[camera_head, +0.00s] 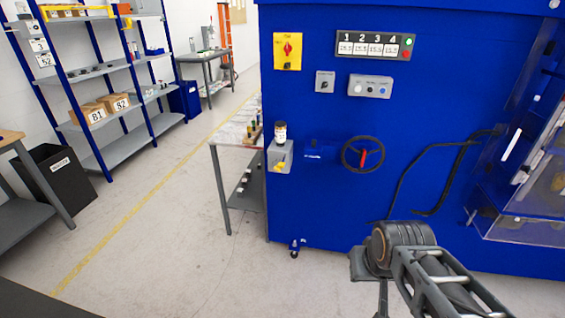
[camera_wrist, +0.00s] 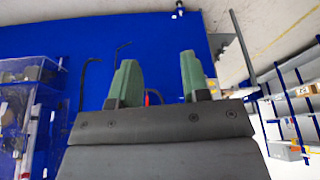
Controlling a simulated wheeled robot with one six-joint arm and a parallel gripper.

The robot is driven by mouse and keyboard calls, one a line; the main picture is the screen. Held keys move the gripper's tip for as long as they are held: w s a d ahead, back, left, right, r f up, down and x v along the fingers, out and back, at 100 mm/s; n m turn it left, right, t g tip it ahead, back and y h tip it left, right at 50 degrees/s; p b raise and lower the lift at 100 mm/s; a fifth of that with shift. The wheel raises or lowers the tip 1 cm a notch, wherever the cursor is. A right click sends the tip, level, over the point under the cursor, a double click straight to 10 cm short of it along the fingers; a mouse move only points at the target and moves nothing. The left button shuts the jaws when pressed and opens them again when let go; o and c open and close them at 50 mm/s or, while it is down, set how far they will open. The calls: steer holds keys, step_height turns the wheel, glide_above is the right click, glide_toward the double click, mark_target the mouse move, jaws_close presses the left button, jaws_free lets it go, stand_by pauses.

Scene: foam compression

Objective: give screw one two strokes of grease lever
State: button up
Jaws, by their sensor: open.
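A grey box with a dark-capped reservoir (camera_head: 280,133) and a small yellow lever (camera_head: 281,166) sits on the left edge of the blue machine (camera_head: 320,120); it looks like the grease unit. Its screw markings are too small to read. My gripper (camera_wrist: 160,75) shows in the wrist view with two green fingers apart and nothing between them. In the head view my arm is at the lower right, well away from the lever; the fingers cannot be made out there.
A black handwheel (camera_head: 350,163) with a red handle is right of the grey box. A display numbered 1 to 4 (camera_head: 374,46) and a button box (camera_head: 370,86) are above. A table (camera_head: 228,152) stands left of the machine. Open floor (camera_head: 190,235) lies at left.

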steer(key=shift+c, duration=0.4)
jaws_close()
stand_by(1.2)
